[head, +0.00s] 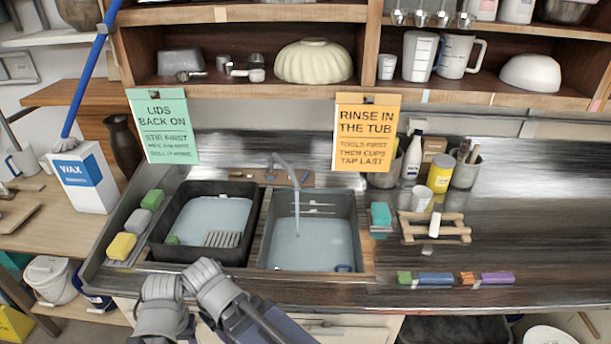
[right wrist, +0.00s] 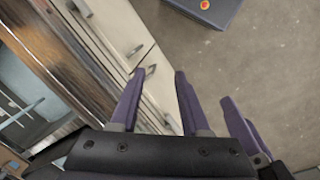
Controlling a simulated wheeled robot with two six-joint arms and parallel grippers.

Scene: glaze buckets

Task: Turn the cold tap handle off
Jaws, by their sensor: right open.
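A grey tap (head: 284,165) stands behind the right basin (head: 312,245) in the head view. A thin stream of water (head: 297,215) runs from its spout into that basin, which holds pale water. I cannot clearly make out the cold tap handle near the tap's base. In the right wrist view my right gripper (right wrist: 183,85) is open and empty, its purple fingers over the cabinet fronts and floor. Its fingers cannot be made out in the head view, where grey arm links of mine show low in front of the sink. My left gripper is not in view.
A dark left basin (head: 160,250) adjoins the right one, with sponges (head: 122,246) beside it. A wooden rack (head: 410,235), bottles and a cup stand right of the sink. An orange sign (head: 366,130) hangs above, close to the tap.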

